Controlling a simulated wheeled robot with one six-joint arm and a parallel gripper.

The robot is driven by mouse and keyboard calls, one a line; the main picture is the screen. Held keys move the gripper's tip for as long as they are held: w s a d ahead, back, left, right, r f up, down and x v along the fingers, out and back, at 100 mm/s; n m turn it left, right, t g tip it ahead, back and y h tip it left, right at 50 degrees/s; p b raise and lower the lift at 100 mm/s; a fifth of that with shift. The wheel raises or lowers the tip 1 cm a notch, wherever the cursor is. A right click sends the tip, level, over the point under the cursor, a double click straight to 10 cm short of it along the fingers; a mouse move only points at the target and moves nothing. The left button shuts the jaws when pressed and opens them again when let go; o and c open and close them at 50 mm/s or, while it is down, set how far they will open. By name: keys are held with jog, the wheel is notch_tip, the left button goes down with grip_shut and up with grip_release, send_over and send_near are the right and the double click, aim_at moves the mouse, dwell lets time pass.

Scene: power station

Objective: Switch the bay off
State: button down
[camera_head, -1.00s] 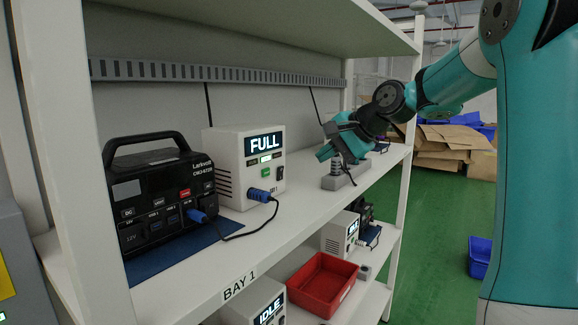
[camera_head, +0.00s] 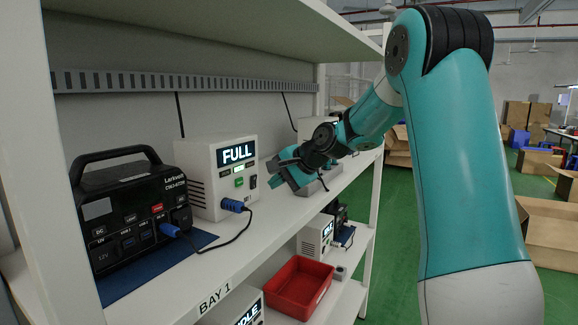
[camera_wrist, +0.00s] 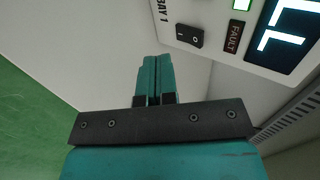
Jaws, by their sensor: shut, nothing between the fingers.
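The white charger (camera_head: 205,186) of bay 1 stands on the upper shelf, its screen (camera_head: 237,154) reading FULL and a green button (camera_head: 239,182) lit below. A dark rocker switch (camera_head: 253,181) is on its front, right of the button. In the wrist view the switch (camera_wrist: 189,37), marked I and O, shows near the FAULT lamp (camera_wrist: 236,37). My gripper (camera_head: 271,174) is shut and empty, just right of the charger's front and apart from the switch. Its closed teal fingers (camera_wrist: 156,75) point toward the charger face.
A black power station (camera_head: 130,215) sits left on a blue mat, joined by a cable to the charger's blue plug (camera_head: 233,205). A grey fixture (camera_head: 318,183) lies behind my gripper. A red bin (camera_head: 298,285) and other chargers occupy the lower shelf. The upper shelf's front strip is clear.

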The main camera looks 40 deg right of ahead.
aim_at(254, 181)
jog(key=w+p, duration=0.1)
jog(key=w+a+p, duration=0.1)
jog(key=w, duration=0.1)
jog(key=shift+w+a+r, duration=0.15)
jog(key=shift+r, duration=0.05)
jog(key=shift+w+a, duration=0.1)
jog(key=shift+w, duration=0.25)
jog(key=p, duration=0.3)
jog(key=shift+w+a+r+g, duration=0.2)
jog(key=shift+w+r+g, duration=0.2)
jog(key=shift+f+b, duration=0.35)
jog(key=shift+b, duration=0.05)
jog(key=shift+d, duration=0.1)
jog(key=shift+r, duration=0.15)
